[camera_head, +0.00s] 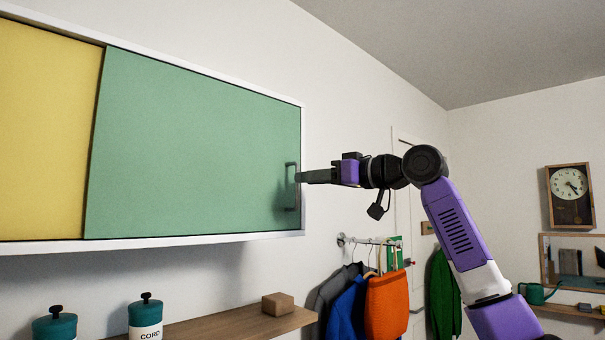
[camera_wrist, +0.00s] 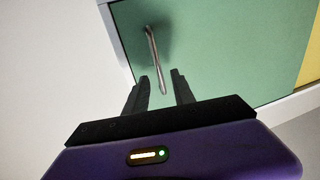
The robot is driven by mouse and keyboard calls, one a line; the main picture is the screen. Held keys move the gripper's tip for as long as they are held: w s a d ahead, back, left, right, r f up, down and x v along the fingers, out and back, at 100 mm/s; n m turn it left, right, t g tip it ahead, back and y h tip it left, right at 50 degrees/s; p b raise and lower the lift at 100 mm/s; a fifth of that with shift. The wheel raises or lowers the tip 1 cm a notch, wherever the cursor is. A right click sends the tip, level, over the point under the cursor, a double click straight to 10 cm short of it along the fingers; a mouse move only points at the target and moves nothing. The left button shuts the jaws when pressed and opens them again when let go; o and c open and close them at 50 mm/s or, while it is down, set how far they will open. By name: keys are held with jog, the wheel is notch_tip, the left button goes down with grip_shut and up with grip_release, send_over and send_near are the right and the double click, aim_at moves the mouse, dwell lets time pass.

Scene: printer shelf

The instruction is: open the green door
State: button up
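The green door (camera_head: 195,150) is a flat panel in a white-framed wall cabinet, beside a yellow panel (camera_head: 45,130). Its left edge is slightly slanted where it meets the yellow panel. A thin grey vertical bar handle (camera_head: 289,187) is near the door's right edge. My gripper (camera_head: 302,178) reaches the handle from the right in the head view. In the wrist view, the green door (camera_wrist: 220,50) fills the top, and the handle (camera_wrist: 154,55) runs down between my two dark fingers (camera_wrist: 160,88). The fingers are apart, with gaps on both sides of the handle; contact is not visible.
Below the cabinet, a wooden shelf (camera_head: 235,326) holds a brown block (camera_head: 278,304) and teal-lidded canisters (camera_head: 145,315). Coats (camera_head: 386,305) hang from a rail at the right. A clock (camera_head: 569,193) is on the far wall. The space in front of the door is clear.

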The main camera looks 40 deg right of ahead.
jog(key=shift+p+x, duration=0.35)
jog(key=shift+x, duration=1)
grip_shut()
dwell(0.4)
